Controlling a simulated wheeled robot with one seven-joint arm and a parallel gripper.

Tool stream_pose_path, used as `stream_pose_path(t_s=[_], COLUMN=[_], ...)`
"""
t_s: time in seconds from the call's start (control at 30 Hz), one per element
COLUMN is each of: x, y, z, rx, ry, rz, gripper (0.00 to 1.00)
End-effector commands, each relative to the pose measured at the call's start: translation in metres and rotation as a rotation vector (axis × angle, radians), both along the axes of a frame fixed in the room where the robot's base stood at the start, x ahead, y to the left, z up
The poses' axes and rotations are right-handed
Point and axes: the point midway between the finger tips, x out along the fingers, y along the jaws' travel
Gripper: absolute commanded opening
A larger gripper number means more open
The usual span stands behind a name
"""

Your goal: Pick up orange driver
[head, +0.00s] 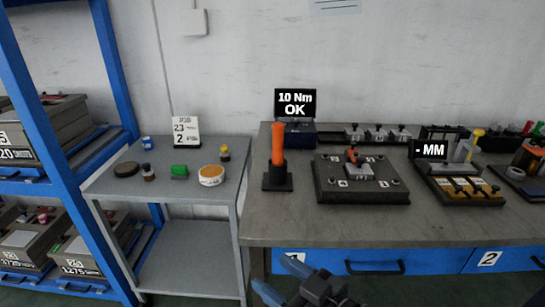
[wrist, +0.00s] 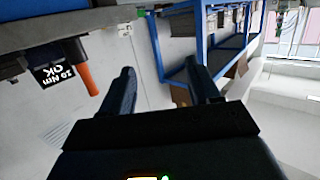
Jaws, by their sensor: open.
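The orange driver (head: 278,143) stands upright in a small black holder (head: 277,177) at the left end of the workbench. Its lower end is hidden in the holder. In the wrist view, which is turned over, the orange driver (wrist: 85,78) shows at the left, next to the "10 Nm OK" display. My gripper (head: 270,271) is at the bottom of the head view, in front of the bench and apart from the driver. In the wrist view my gripper (wrist: 159,67) has its two fingers spread with nothing between them.
The workbench (head: 300,225) holds a display (head: 295,104) behind the driver, a black fixture plate (head: 335,190) to its right and more fixtures beyond. A grey side table (head: 130,187) with small pots stands left. A blue rack (head: 40,100) holds bins.

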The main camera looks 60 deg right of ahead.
Motion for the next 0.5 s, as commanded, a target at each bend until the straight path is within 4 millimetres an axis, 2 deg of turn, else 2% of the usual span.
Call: stream_pose_path(t_s=[0.03,0.2,0.33,0.5], x=[0.017,0.056,0.077,0.089], y=[-0.022,-0.091,-0.151,-0.221], z=[0.000,0.009,0.026,0.056], rx=[-0.007,-0.020,-0.036,-0.058], ry=[-0.021,-0.062,-0.092,-0.129], rz=[-0.045,-0.157,-0.235,-0.313], gripper=[0.61,0.61,0.61,0.61])
